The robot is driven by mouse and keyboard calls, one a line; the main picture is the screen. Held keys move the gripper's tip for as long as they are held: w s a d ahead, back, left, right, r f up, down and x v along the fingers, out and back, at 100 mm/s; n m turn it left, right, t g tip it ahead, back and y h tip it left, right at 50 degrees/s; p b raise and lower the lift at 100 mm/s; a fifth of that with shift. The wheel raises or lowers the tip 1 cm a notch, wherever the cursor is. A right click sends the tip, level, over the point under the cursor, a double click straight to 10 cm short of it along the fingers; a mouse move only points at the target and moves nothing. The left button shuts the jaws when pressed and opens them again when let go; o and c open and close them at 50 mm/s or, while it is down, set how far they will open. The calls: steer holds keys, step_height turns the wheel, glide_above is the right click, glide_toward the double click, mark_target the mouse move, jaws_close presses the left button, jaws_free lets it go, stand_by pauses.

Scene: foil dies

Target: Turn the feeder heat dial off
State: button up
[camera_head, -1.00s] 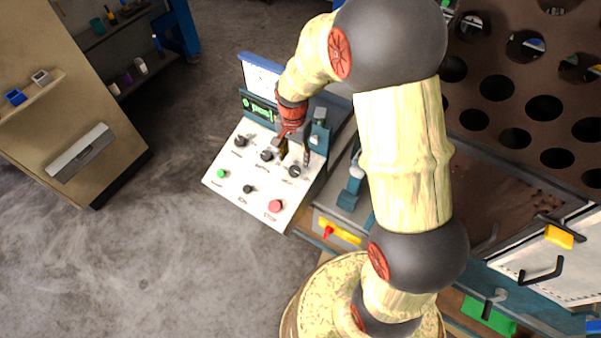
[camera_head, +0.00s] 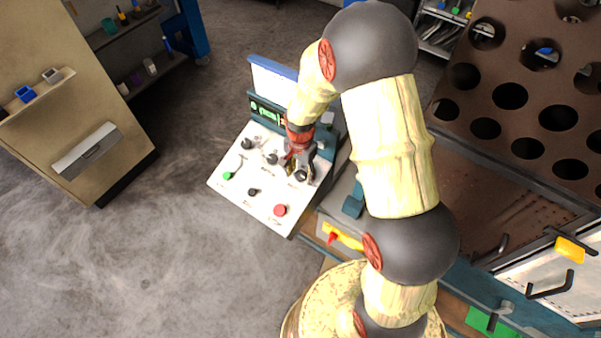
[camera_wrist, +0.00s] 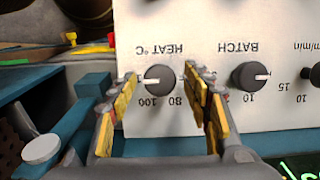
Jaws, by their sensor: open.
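The heat dial (camera_wrist: 160,78) is a dark round knob with a pale pointer on the white control panel (camera_head: 228,189). In the wrist view its label HEAT °C appears upside down, with 80 and 100 marked near it. The pointer lies level, towards the left in that view. My gripper (camera_wrist: 160,82) is open, with one yellow-padded finger on each side of the heat dial; I cannot tell whether they touch it. In the head view my gripper (camera_head: 297,172) is over the right part of the panel, beside the heat dial (camera_head: 301,175).
The batch dial (camera_wrist: 249,76) is close beside one finger. A green button (camera_head: 228,176), a black knob (camera_head: 253,192) and a red stop button (camera_head: 280,210) are lower on the panel. A teal block (camera_wrist: 92,88) stands next to the other finger.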

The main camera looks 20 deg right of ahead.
steer(key=shift+c, duration=0.8)
steer(key=c, duration=1)
